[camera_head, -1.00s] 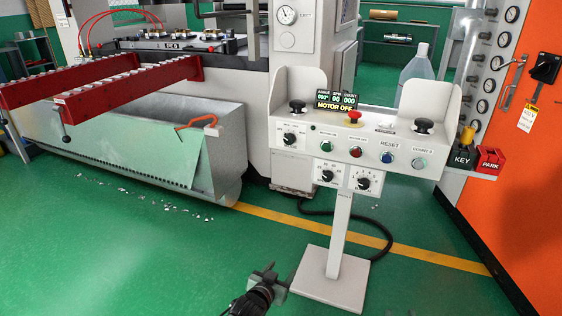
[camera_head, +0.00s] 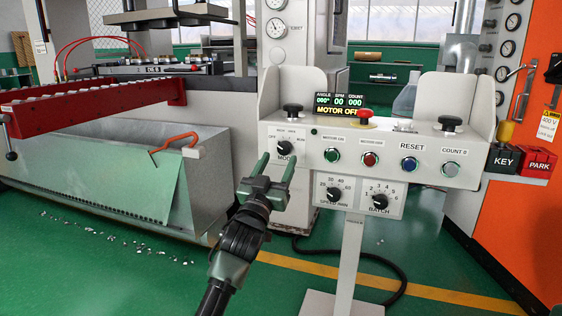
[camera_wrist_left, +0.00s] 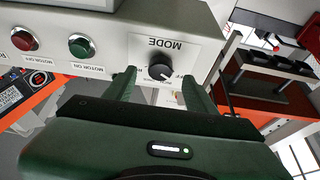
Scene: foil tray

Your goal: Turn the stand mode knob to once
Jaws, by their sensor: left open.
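The control stand (camera_head: 306,160) is a white console on a post. Its black MODE knob (camera_head: 287,148) sits at the left end of the front panel, on a white plate with small position labels. The knob also shows in the left wrist view (camera_wrist_left: 160,72), upside down there. My left gripper (camera_head: 277,163) is open and empty, just below and in front of the knob. In the left wrist view its fingers (camera_wrist_left: 161,84) stand to either side of the knob, with no visible contact. Which label the pointer faces is too small to tell. My right gripper is not in view.
Close by are the green MOTOR ON button (camera_head: 331,155), the red button (camera_head: 370,159), the SPEED knob (camera_head: 334,194) and the BATCH knob (camera_head: 381,200). A red mushroom button (camera_head: 365,116) stands on top. A metal bin (camera_head: 120,175) with an orange handle is left.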

